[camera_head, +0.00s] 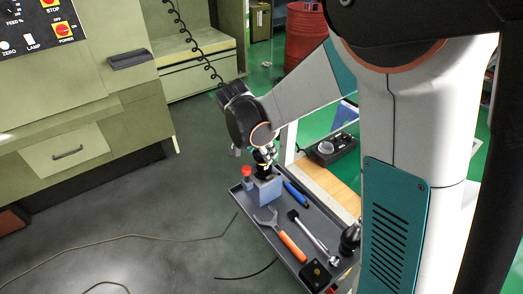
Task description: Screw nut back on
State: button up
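My gripper (265,158) points down over the far left end of the grey tool tray in the head camera view. It is small and partly hidden by my wrist, so I cannot tell whether its fingers are open or shut. Directly below it stands a blue-grey block (266,191), with a dark part between it and the fingers. I cannot make out a separate nut, nor whether the gripper touches anything. A small red-topped item (247,173) stands just left of the block.
A green machine (115,80) stands left. A black controller (334,149) sits behind the tray. A cable (140,237) crosses the floor.

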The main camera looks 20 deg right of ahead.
jog(key=m+g, duration=0.1)
jog(key=m, duration=0.2)
jog(key=m+g, duration=0.1)
jog(key=m, duration=0.1)
jog(key=shift+w+m+h+b, duration=0.15)
jog(key=shift+m+h+b, duration=0.15)
jog(key=shift+m+b, duration=0.1)
jog(key=m+g, duration=0.1)
jog(key=m, duration=0.1)
jog(key=shift+w+m, duration=0.15)
jog(key=shift+m, duration=0.25)
jog(key=m+g, duration=0.1)
jog(key=m, duration=0.2)
jog(key=shift+g, duration=0.3)
jog(key=o, duration=1.4)
jog(key=shift+c, duration=0.2)
